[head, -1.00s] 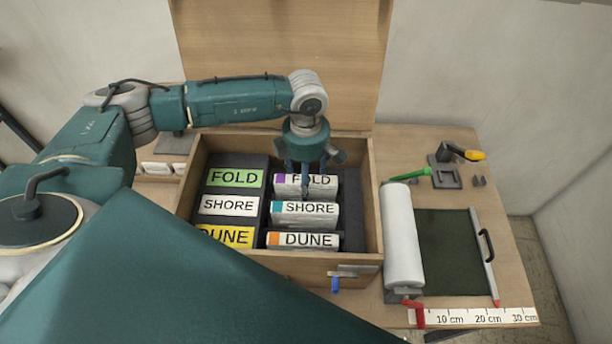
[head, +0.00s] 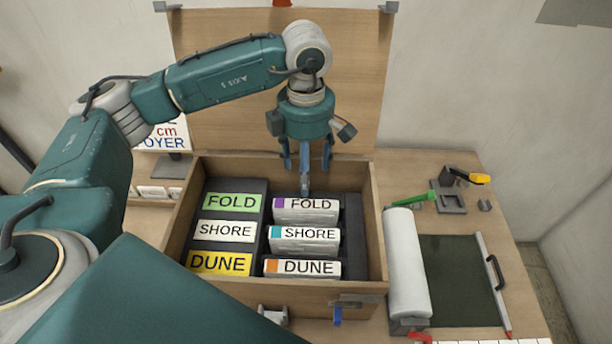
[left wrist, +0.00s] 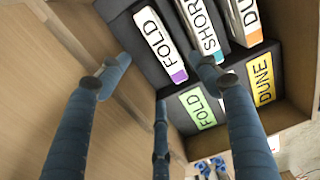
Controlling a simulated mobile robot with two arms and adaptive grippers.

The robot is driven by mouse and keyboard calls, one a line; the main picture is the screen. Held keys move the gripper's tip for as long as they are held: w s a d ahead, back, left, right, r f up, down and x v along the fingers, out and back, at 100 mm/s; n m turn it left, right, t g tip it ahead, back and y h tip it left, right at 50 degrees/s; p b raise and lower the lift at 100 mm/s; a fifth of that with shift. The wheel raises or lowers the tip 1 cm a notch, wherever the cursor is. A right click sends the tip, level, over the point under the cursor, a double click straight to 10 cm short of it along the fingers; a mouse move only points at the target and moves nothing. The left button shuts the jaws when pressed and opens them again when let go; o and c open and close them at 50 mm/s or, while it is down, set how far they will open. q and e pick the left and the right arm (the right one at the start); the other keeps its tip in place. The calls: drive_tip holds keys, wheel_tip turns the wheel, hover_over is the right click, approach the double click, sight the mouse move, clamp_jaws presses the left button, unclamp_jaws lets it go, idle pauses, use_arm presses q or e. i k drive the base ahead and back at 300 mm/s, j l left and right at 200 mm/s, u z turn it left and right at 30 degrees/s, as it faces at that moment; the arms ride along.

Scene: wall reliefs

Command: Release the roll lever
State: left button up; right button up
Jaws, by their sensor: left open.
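A white roll (head: 405,258) lies along the right of the wooden box, beside a dark green panel (head: 457,280). A green lever (head: 413,199) sits at the roll's far end. A red part (head: 420,338) shows at its near end, partly cut off by the frame. I cannot tell for certain which is the roll lever. My left gripper (head: 306,172) is open and empty, pointing down at the box's far side, by the white FOLD block (head: 306,208). In the left wrist view, its spread fingers (left wrist: 160,82) hang over the blocks. My right gripper is not in view.
The open wooden box (head: 375,225) holds several labelled blocks, with its lid upright behind. A blue latch (head: 338,316) is on its front. A yellow-handled device (head: 455,195) stands at the back right. A bar with a black handle (head: 493,272) edges the panel.

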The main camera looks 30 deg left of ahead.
sight(430, 195)
drive_tip(key=k+l, duration=0.5)
drive_tip(key=k, duration=0.2)
drive_tip(key=k+l, duration=0.5)
drive_tip(key=k, duration=0.15)
